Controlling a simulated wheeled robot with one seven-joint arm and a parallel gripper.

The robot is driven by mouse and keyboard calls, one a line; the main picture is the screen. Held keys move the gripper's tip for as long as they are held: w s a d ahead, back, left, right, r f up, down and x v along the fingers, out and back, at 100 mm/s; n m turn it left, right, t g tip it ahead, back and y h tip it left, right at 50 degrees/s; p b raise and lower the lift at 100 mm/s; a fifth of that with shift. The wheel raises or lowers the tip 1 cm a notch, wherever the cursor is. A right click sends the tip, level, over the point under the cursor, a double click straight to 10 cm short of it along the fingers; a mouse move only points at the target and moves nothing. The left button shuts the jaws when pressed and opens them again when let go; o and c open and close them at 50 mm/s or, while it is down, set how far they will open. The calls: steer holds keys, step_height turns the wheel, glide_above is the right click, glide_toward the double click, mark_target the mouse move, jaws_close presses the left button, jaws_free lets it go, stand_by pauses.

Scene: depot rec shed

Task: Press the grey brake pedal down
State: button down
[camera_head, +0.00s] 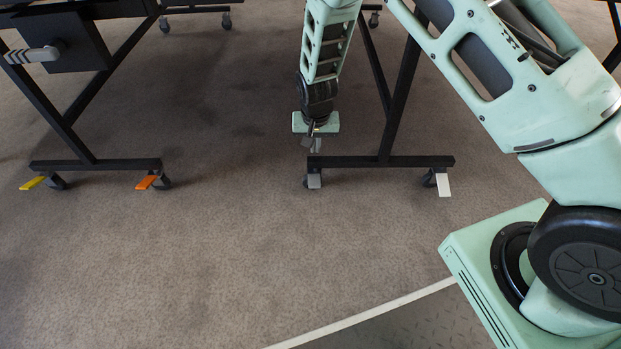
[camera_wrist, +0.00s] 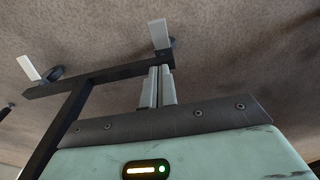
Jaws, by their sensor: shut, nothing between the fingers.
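The grey brake pedal (camera_head: 314,181) sits on the caster at the left end of the right-hand black frame's foot bar. It also shows in the wrist view (camera_wrist: 160,34), just beyond the fingertips, sloping out from the caster. My gripper (camera_head: 317,148) points down above this end of the foot bar, a little above and behind the pedal in the head view. In the wrist view my gripper (camera_wrist: 160,70) has its fingers together, with nothing between them. They overlap the bar end in the picture. I cannot tell whether they touch anything.
A paler, whitish pedal (camera_head: 443,185) is at the bar's right end. The left frame has a yellow pedal (camera_head: 32,183) and an orange pedal (camera_head: 146,182). The black foot bar (camera_head: 370,161) and its upright post are close to my gripper. The carpet in front is clear.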

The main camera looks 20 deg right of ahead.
steer(key=b, duration=0.8)
glide_toward(315, 187)
steer(key=w+f, duration=0.2)
steer(key=f, duration=0.1)
steer(key=w+d+f, duration=0.1)
steer(key=f, duration=0.1)
steer(key=shift+w, duration=0.15)
steer(key=shift+s+a+f+b, duration=0.15)
steer(key=shift+s+f+b, duration=0.2)
steer(key=shift+f, duration=0.4)
steer(key=shift+s+a+f+p, duration=0.2)
steer(key=shift+s+f+p, duration=0.2)
steer(key=shift+p, duration=0.35)
steer(key=shift+s+a+f+t+h+p, duration=0.1)
steer(key=shift+s+f+t+h+p, duration=0.15)
steer(key=shift+t, duration=0.35)
steer(key=shift+s+a+f+t+h+p, duration=0.1)
steer(key=shift+s+f+t+h+p, duration=0.15)
steer(key=shift+t, duration=0.35)
steer(key=shift+s+a+f+t+h, duration=0.1)
steer(key=shift+s+f+t+h, duration=0.1)
steer(key=shift+f+t, duration=0.55)
steer(key=shift+s+d+f+t+h, duration=0.1)
steer(key=shift+s+f+t+h, duration=0.1)
steer(key=shift+f+t, duration=0.5)
steer(key=shift+s+a+f+t+h, duration=0.1)
steer(key=shift+s+f+t+h, duration=0.1)
steer(key=shift+f+t, duration=0.5)
